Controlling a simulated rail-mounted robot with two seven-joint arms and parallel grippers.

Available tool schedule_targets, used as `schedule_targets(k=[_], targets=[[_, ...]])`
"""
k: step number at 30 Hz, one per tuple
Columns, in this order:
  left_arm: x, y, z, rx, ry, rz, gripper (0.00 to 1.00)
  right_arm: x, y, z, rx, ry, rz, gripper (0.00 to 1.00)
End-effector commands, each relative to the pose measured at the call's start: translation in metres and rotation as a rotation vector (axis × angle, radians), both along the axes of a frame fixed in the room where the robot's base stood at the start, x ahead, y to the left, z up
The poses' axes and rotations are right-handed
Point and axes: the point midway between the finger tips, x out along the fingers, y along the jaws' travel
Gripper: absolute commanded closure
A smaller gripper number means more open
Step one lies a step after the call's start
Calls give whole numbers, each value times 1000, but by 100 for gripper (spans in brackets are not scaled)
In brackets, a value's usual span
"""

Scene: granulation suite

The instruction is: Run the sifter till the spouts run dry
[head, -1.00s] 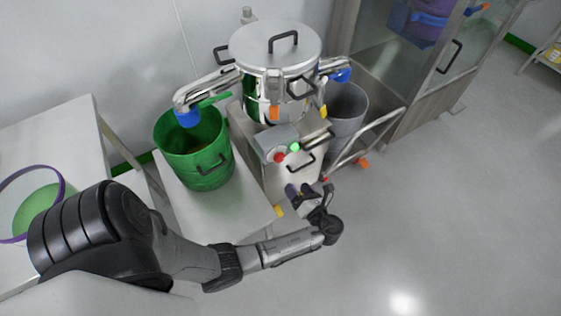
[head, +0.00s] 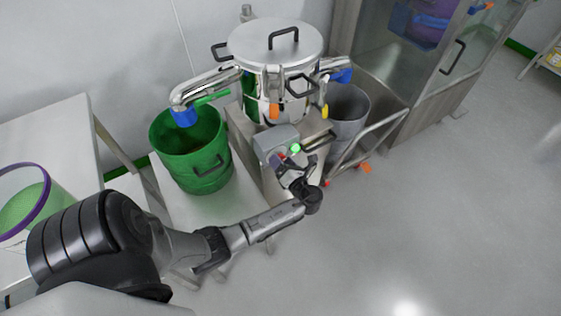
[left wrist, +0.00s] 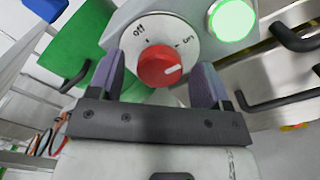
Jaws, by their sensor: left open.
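The steel sifter (head: 272,68) with its lid stands at the upper middle of the head view. Its left spout (head: 205,86) ends in a blue collar over a green bucket (head: 200,168). Its right spout (head: 334,66) points toward a grey bin (head: 345,112). On its front control box (head: 273,142), a green lamp (head: 295,148) is lit. In the left wrist view a red knob (left wrist: 158,66) has its white mark toward the right-hand label, away from "Off". My left gripper (head: 287,165) is open, its fingers on either side of the knob; contact is unclear. Flow from the spouts cannot be made out.
A glass-fronted cabinet (head: 430,75) stands at the right behind a metal frame. A white table (head: 50,140) and a purple-rimmed green container (head: 38,205) are at the left. The floor at the right is clear.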

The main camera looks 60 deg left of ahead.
Motion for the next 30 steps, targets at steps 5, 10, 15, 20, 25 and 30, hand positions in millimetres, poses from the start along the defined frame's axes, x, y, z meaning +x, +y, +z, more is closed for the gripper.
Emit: schedule_targets(k=[5, 10, 15, 20, 25, 30], targets=[[0, 11, 0, 2, 0, -1, 28, 0, 0, -4, -1, 0, 1, 28], [-1, 13, 1, 1, 0, -1, 28, 0, 0, -4, -1, 1, 1, 28], [-1, 13, 0, 1, 0, -1, 28, 0, 0, -4, -1, 1, 1, 28], [-1, 13, 0, 1, 0, -1, 42, 0, 0, -4, 0, 1, 0, 28], [-1, 13, 0, 1, 0, -1, 58, 0, 0, -4, 1, 1, -2, 28], [-1, 12, 0, 1, 0, -1, 74, 0, 1, -4, 4, 1, -3, 28]])
